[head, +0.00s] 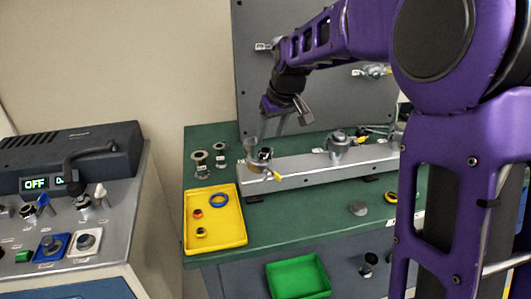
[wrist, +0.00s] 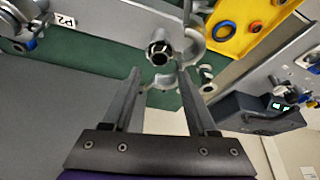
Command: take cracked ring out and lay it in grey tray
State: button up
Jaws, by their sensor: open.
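My gripper (head: 287,113) is open and empty above the left end of the metal beam. In the wrist view its two fingers (wrist: 159,74) point toward an open pipe end (wrist: 159,51) with a dark inside and a light rim. In the head view this left fitting (head: 261,159) stands on the beam with a yellow tag beside it. Grey curved clamp pieces (wrist: 194,42) lie spread beside the pipe end. A ring may sit in the pipe mouth, but I cannot make out a crack. I cannot identify a grey tray in either view.
A yellow tray (head: 216,240) holds a blue ring (head: 219,200) and small orange-and-dark rings. Metal fittings (head: 201,161) stand behind it. A second fitting (head: 338,147) is on the metal beam (head: 300,166). A green bin (head: 298,277) is lower in front. A control console (head: 80,200) stands left.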

aim_at(266, 150)
jog(key=shift+x, duration=3.05)
grip_shut()
